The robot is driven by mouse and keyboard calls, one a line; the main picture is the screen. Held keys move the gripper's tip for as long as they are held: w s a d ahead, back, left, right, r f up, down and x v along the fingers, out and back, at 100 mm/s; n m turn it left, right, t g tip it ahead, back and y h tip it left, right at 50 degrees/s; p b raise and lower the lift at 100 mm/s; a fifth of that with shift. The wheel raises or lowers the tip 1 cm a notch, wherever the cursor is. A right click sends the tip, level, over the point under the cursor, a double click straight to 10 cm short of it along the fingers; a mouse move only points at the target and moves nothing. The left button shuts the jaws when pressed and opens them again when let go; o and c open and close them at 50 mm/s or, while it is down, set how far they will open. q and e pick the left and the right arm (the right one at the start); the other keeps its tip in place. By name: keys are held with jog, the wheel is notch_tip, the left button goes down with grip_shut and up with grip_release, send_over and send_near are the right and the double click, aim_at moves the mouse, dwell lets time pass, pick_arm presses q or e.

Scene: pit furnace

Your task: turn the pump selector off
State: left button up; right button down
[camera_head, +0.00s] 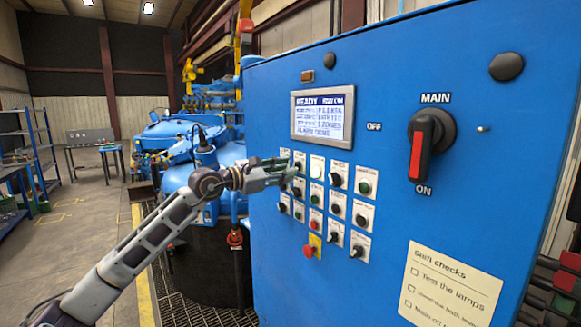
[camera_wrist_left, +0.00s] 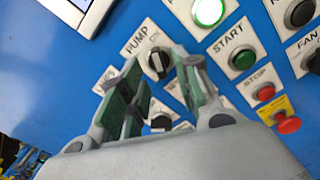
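The pump selector (camera_wrist_left: 158,62) is a black rotary knob with a pale pointer line on a white plate labelled PUMP. In the wrist view it shows in the gap between my left gripper's fingers, close to their tips. My left gripper (camera_wrist_left: 160,72) is open, with green-padded fingers on either side of the knob; I cannot tell whether either finger touches it. In the head view my left gripper (camera_head: 284,172) is at the left of the control rows, and it partly covers the selectors there. My right gripper is not in view.
The blue cabinet (camera_head: 390,60) carries a lit display (camera_head: 322,115) and a red-handled MAIN switch (camera_head: 422,147). Close by are a green START button (camera_wrist_left: 242,58), a red STOP button (camera_wrist_left: 265,92), a red mushroom button (camera_wrist_left: 288,123) and another black selector (camera_wrist_left: 160,122).

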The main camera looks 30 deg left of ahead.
pick_arm(q)
jog(key=shift+p+x, duration=0.65)
jog(key=shift+x, duration=0.6)
grip_shut()
